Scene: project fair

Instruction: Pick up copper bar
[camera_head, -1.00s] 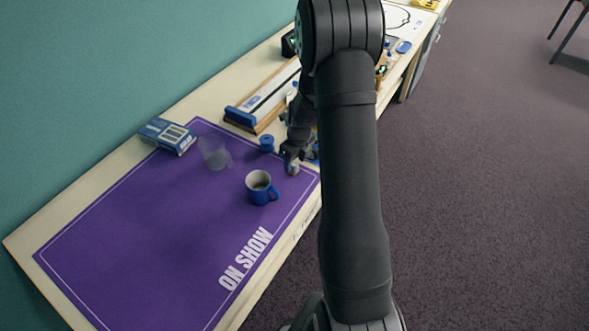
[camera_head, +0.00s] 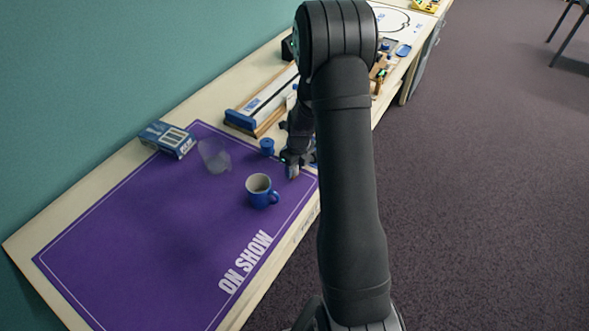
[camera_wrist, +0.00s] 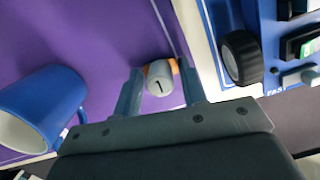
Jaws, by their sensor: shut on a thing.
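The copper bar shows in the wrist view as a short orange-brown piece (camera_wrist: 159,67) between my fingertips, partly covered by a grey rounded piece (camera_wrist: 160,85) marked "1". I cannot tell whether the grey piece is part of the bar. My gripper (camera_wrist: 159,76) is shut on the bar, with a finger on each side. In the head view my gripper (camera_head: 292,170) is low over the right edge of the purple mat (camera_head: 130,240), and only a small bit of the bar shows. I cannot tell whether the bar touches the mat.
A blue mug (camera_head: 262,191) stands close by on the mat, also in the wrist view (camera_wrist: 45,105). A clear cup (camera_head: 214,156), a blue spool (camera_head: 267,147) and a blue box (camera_head: 168,138) are farther back. A long wooden-edged device (camera_head: 262,101) lies behind. The mat's near left is clear.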

